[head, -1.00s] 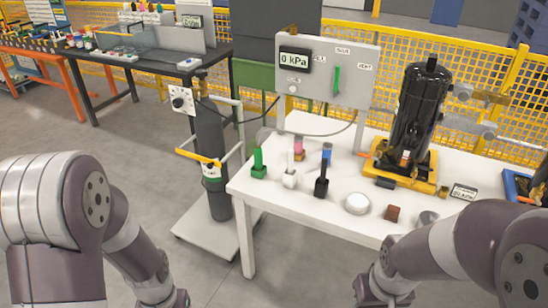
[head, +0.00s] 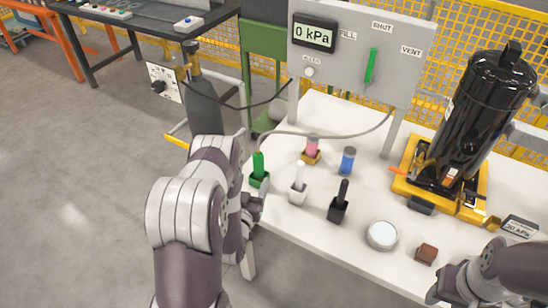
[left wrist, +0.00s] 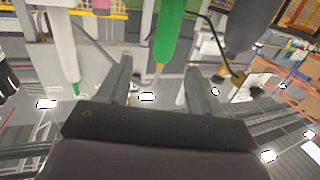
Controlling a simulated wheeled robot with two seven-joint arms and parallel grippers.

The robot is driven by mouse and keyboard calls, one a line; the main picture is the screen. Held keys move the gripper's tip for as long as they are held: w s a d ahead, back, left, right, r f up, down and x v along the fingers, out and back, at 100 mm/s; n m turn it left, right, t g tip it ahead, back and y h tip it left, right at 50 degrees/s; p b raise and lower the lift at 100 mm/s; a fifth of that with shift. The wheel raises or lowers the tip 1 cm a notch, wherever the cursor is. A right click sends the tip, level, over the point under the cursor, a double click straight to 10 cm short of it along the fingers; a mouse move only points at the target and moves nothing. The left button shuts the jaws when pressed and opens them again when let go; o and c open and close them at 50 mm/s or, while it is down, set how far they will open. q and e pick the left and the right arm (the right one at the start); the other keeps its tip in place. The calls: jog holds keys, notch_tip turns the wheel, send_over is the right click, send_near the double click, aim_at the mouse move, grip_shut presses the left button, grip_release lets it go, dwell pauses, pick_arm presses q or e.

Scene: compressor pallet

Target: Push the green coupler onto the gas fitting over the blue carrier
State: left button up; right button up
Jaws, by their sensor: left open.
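The green coupler (head: 259,165) stands upright in a small green holder (head: 260,181) at the near left corner of the white table. In the left wrist view its green body (left wrist: 168,32) shows beyond and between the two finger tips. My left gripper (head: 260,197) is beside the coupler at the table edge, partly hidden by my own wrist. It also shows in the left wrist view (left wrist: 160,80), open, with nothing gripped. I cannot make out a gas fitting over a blue carrier.
A white tool (head: 299,178) and a black tool (head: 340,200) stand close right of the coupler. Pink (head: 312,148) and blue (head: 348,160) pieces stand behind. A gauge panel (head: 350,50) reads 0 kPa. The black compressor (head: 475,115) sits at right.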

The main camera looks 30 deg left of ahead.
aim_at(259, 153)
pick_arm(q)
jog(key=x, duration=0.8)
jog(key=p+x, duration=0.1)
jog(key=x, duration=0.3)
jog(key=shift+a+r, duration=0.35)
jog(key=shift+a, duration=0.1)
jog(key=shift+r, duration=0.1)
jog(key=c, duration=1.2)
